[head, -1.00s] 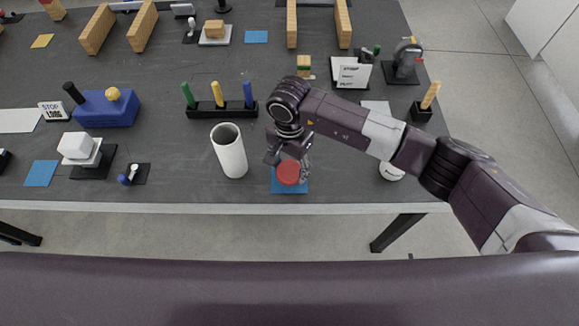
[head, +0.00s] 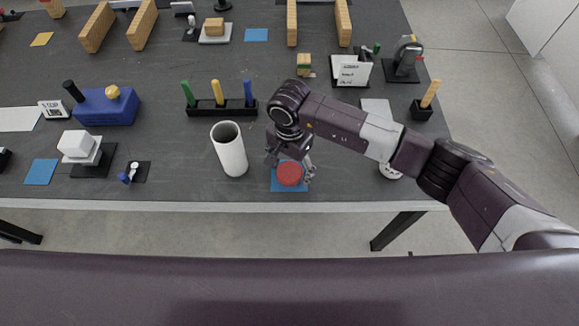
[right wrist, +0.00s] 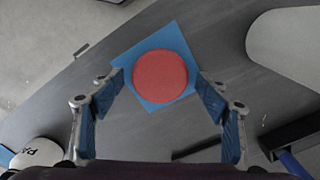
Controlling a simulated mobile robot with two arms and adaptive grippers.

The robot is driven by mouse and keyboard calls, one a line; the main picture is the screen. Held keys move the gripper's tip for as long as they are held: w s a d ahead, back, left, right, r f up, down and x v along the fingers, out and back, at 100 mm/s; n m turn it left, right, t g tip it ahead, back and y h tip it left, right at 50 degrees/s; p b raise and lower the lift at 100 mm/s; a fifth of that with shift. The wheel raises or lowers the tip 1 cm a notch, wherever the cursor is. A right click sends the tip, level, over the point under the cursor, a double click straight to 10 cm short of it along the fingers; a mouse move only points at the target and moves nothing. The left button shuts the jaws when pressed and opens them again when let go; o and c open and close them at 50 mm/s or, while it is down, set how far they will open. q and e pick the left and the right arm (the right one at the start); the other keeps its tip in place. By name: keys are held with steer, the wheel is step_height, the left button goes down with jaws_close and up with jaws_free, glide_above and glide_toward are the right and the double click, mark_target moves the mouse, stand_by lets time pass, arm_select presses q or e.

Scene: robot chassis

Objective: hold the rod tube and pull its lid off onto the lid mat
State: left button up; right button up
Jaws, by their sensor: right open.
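The rod tube (head: 231,155) is a white open cylinder standing upright on the dark table, its top open in the head view. The red round lid (head: 289,173) lies on the blue lid mat (head: 281,187), just right of the tube. In the right wrist view the lid (right wrist: 160,76) rests flat on the blue mat (right wrist: 138,54). My right gripper (head: 291,165) is open above the lid, with its fingers (right wrist: 160,92) spread apart on either side and holding nothing. My left gripper is not in view.
A black rack (head: 221,108) with green, yellow and blue rods stands behind the tube. A blue block (head: 105,108) and a white cube (head: 78,144) stand to the left. The table's front edge (head: 240,207) runs close in front of the mat.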

mark_target(290, 171)
step_height(290, 171, up, 12)
steer(key=b, duration=0.3)
steer(key=shift+r+b, duration=0.15)
steer(key=shift+b, duration=0.15)
